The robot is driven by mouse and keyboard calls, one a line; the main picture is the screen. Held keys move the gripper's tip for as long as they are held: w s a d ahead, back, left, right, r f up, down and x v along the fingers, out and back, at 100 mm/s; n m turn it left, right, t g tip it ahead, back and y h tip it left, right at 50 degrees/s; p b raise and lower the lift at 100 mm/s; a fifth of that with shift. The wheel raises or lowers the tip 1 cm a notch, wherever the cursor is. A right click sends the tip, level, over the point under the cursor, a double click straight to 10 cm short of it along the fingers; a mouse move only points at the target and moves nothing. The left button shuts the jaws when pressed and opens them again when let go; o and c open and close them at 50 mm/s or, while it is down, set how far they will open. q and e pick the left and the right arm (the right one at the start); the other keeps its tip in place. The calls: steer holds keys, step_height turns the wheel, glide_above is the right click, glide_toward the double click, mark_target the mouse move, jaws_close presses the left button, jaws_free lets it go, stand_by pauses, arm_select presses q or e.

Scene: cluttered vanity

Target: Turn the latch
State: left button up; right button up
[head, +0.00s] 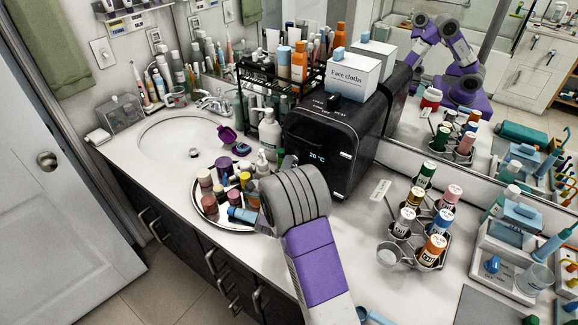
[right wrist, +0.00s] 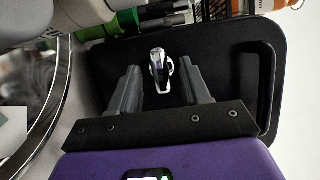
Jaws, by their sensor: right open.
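The latch (right wrist: 160,66) is a small chrome piece on a flat black panel in the right wrist view. My right gripper (right wrist: 161,82) is open, with one grey finger on each side of the latch. A gap shows between the latch and each finger; contact cannot be made out. In the head view a black cooler box (head: 322,135) with a lit temperature display stands on the counter. My grey wrist and purple arm reach up to its front and hide the latch there. My left gripper is not in view.
A round tray (head: 236,228) of small bottles stands close left of my wrist. A rack of paint-like bottles (head: 431,250) stands to the right. A face cloths box (head: 350,76) sits on the cooler. White counter shows between my arm and the right rack.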

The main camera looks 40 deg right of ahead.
steer(key=v, duration=0.6)
stand_by(0.4)
